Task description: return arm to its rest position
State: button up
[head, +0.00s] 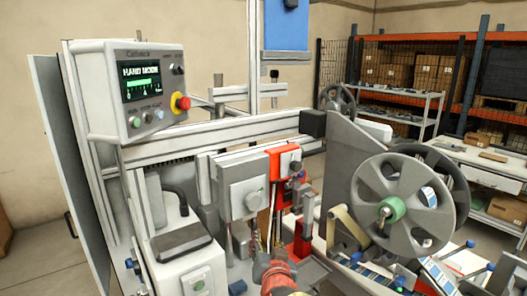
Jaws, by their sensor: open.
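My gripper (269,253) is at the bottom centre of the head view, with my red wrist below it. Its dark fingers point up towards the machine and look apart. I see nothing held between them, but the fingertips are small and partly merge with the machine parts behind. The gripper is in front of the machine's grey block (243,192) and red block (287,163). I cannot tell whether it touches anything there.
A control box (107,107) with a red stop button (181,102) stands upper left. A large grey reel (410,185) with a green hub is to the right. A lower guide with blue knobs (469,244) lies near it. Shelves with cartons (433,72) stand behind.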

jog(key=s+d+f+n+g, duration=0.1)
jog(key=s+d+g, duration=0.2)
jog(key=s+d, duration=0.3)
jog(key=s+d+f+n+g+h, duration=0.1)
jog(key=s+d+g, duration=0.2)
jog(key=s, duration=1.2)
jog(key=s+d+f+g, duration=0.1)
jog(key=s+d+g, duration=0.2)
jog(key=s+d, duration=0.6)
jog(key=shift+s+f+n+h, duration=0.3)
jog(key=shift+s+f+n, duration=0.1)
jog(key=shift+s, duration=0.35)
